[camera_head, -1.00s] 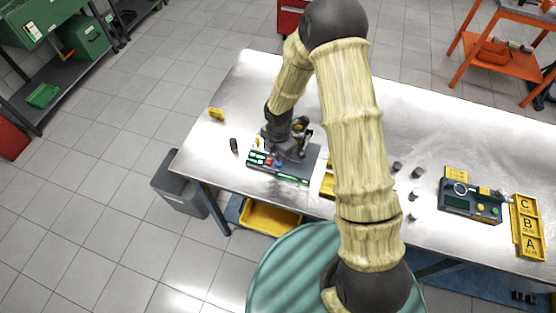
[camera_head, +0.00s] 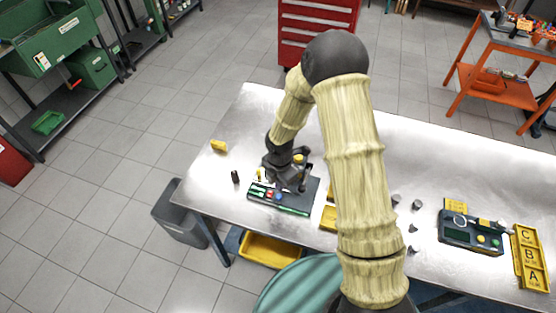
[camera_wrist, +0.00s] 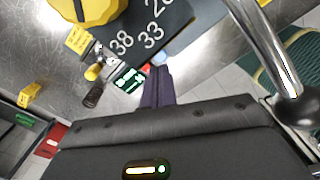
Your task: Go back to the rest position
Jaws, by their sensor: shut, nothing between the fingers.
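My gripper (camera_head: 272,178) hangs just above the left part of a dark bench device (camera_head: 294,207) on the metal table. In the wrist view my gripper's two dark fingers (camera_wrist: 158,86) are together with nothing between them. They point at the device's panel, near a small lit green display (camera_wrist: 130,80). A dark plate with white numbers (camera_wrist: 150,32), a yellow round knob (camera_wrist: 88,8) and a metal lever (camera_wrist: 265,45) also show there. I cannot tell whether the fingertips touch the device. My arm stays stretched out over the table.
A grey bin (camera_head: 180,215) stands at the table's left. The table's back is clear.

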